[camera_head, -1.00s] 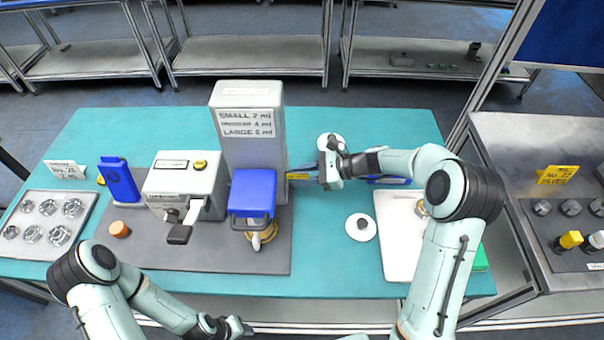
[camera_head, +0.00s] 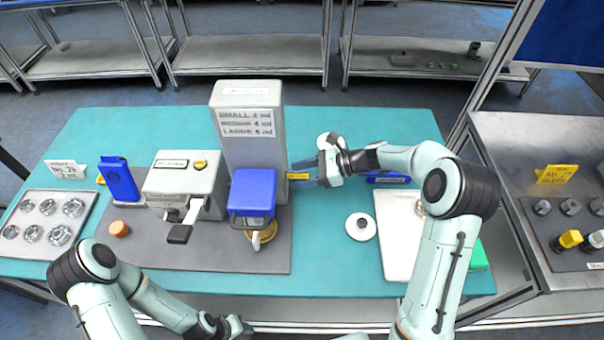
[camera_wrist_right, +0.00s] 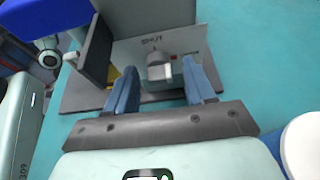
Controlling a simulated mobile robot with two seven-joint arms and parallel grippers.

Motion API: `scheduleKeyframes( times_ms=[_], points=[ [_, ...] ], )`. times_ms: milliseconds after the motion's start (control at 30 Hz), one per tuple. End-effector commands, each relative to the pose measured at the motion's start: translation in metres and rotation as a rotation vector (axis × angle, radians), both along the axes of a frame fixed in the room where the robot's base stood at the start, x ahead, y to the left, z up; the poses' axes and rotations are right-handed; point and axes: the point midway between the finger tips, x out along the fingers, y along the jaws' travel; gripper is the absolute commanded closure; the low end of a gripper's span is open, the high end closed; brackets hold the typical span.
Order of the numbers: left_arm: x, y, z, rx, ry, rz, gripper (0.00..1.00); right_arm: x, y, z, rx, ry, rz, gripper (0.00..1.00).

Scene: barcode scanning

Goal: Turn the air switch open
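In the right wrist view, a small light-grey switch knob (camera_wrist_right: 160,70) sticks out from a plate on the grey machine's side. It lies between the two blue fingers of my right gripper (camera_wrist_right: 162,86), which are open with a gap on each side. In the head view, my right gripper (camera_head: 302,174) reaches leftward to the right side of the tall grey machine (camera_head: 254,155); the knob cannot be made out there.
A blue box-shaped part (camera_head: 252,192) sits on the machine's front. A grey device with a lever (camera_head: 183,187) stands to its left. A white round lid (camera_head: 361,226) and white tray (camera_head: 398,245) lie to the right. The table front between them is clear.

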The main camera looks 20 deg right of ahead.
Motion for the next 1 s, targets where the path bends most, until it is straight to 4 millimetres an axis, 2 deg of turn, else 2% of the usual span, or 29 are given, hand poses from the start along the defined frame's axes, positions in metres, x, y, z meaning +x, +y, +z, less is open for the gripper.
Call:
scheduleKeyframes(
  times_ms=[233, 367, 800, 1000],
  points=[
    [0.000, 0.000, 0.000, 0.000, 0.000, 0.000, 0.57, -0.001, -0.002, -0.001, -0.002, 0.001, 0.001, 0.46],
    [-0.002, 0.000, -0.001, 0.000, 0.002, 0.000, 0.57, -0.004, -0.013, 0.004, -0.003, 0.000, -0.001, 0.46],
    [-0.004, 0.000, -0.003, 0.001, 0.005, 0.000, 0.57, -0.027, -0.096, 0.040, -0.003, 0.000, -0.003, 0.46],
    [-0.003, 0.000, -0.002, 0.000, 0.003, 0.000, 0.57, -0.032, -0.116, 0.049, -0.001, -0.001, -0.001, 0.46]
  ],
)
